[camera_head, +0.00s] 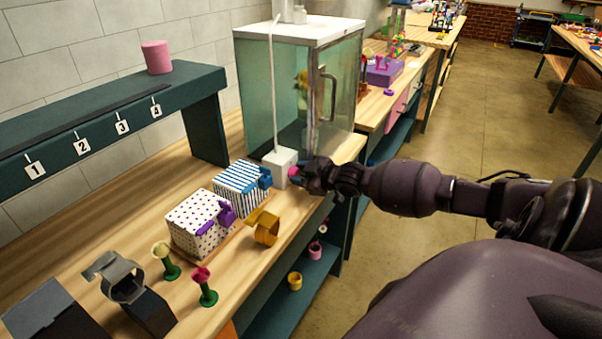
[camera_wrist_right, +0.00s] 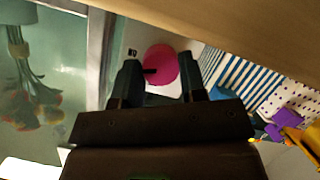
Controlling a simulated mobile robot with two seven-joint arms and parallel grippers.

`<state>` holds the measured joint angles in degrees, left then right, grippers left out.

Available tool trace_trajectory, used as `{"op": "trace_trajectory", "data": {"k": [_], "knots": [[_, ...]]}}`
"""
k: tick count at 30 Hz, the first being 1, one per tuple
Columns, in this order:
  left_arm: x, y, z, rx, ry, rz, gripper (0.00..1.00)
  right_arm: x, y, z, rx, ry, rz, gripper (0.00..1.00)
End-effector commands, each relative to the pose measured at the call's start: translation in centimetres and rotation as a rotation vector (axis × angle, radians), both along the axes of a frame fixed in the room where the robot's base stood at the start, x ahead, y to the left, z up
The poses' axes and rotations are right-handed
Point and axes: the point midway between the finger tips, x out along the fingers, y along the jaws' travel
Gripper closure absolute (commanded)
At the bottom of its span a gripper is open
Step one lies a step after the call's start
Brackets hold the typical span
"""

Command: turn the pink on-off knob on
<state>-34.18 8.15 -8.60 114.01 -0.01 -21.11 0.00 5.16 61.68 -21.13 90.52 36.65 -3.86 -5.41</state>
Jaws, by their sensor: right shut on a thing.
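The pink knob (camera_head: 293,172) is on the side of a small white box (camera_head: 279,160) at the foot of the glass cabinet. In the right wrist view the knob (camera_wrist_right: 162,62) is a round magenta disc with a dark mark at its left. Small dark lettering sits on the white face beside it. My right gripper (camera_head: 301,174) reaches in from the right at the box. In the wrist view its two fingers (camera_wrist_right: 160,86) are on either side of the knob, shut on it. Fingers partly hide the knob in the head view. My left gripper is in neither view.
The glass cabinet (camera_head: 290,90) stands right behind the white box, with flowers inside. A striped box (camera_head: 238,185) and a dotted box (camera_head: 193,222) stand close in front, with a yellow tape holder (camera_head: 265,228). A dark green shelf (camera_head: 100,105) is at left.

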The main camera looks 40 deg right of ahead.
Motion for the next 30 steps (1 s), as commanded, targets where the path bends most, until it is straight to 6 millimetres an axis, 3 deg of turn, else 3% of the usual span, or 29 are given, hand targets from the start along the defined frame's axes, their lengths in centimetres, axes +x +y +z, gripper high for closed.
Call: {"op": "trace_trajectory", "data": {"k": [15, 30], "knots": [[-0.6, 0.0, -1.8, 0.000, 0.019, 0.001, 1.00, 0.0, -0.2, -0.2, 0.289, 0.087, 0.001, 0.85], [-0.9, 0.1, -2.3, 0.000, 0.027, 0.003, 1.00, 0.0, -0.1, -0.1, 0.336, 0.098, 0.000, 0.85]]}}
